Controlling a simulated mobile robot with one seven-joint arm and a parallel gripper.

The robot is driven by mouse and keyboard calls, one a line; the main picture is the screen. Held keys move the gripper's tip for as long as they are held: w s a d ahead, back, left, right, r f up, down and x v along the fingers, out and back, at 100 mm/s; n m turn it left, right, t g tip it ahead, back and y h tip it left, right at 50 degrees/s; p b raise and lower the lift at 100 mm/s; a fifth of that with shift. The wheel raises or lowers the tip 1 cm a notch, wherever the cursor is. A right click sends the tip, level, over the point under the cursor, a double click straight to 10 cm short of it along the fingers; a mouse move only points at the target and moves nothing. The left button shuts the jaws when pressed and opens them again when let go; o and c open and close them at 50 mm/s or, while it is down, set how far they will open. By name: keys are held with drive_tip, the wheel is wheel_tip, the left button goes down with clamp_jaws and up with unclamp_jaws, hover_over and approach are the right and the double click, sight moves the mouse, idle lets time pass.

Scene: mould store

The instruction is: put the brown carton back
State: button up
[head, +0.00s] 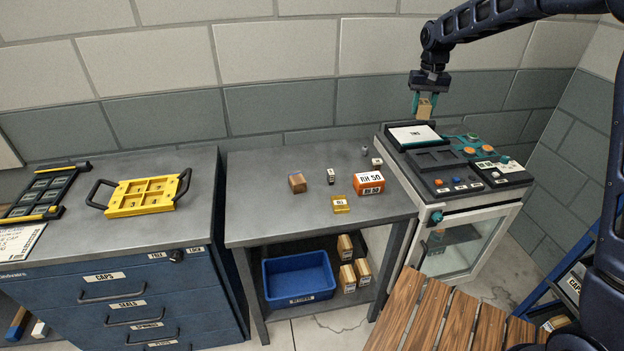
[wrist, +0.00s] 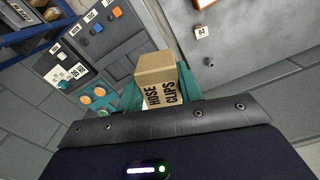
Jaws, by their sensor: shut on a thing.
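My gripper (head: 425,101) is shut on a brown carton (head: 425,109), high above the back of the grey machine at the right. In the wrist view the carton (wrist: 156,70) sits between the teal fingers, and its face reads "HOSE CLIPS". Similar brown cartons with white labels (head: 346,277) stand on the lower shelf of the middle table, to the right of a blue bin (head: 299,279).
The middle table (head: 262,212) carries a brown block (head: 297,183), an orange box (head: 369,183), a yellow box (head: 340,204) and small pieces. The machine (head: 498,179) has a control panel and a glass door. A wooden slatted top (head: 440,312) stands in front. Blue drawers (head: 130,300) are at left.

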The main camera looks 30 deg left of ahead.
drive_tip(key=s+a+n, duration=0.2)
drive_tip(key=s+a, duration=1.1)
drive_tip(key=a, duration=0.1)
drive_tip(key=n, duration=0.1)
hover_over(317, 195)
wheel_tip(317, 195, down, 5)
wheel_tip(317, 195, down, 20)
drive_tip(key=shift+d+f, duration=0.1)
drive_tip(key=shift+f, duration=0.1)
drive_tip(key=o, duration=1)
drive_tip(key=shift+f, duration=0.1)
drive_tip(key=shift+o, duration=0.2)
wheel_tip(317, 195, up, 12)
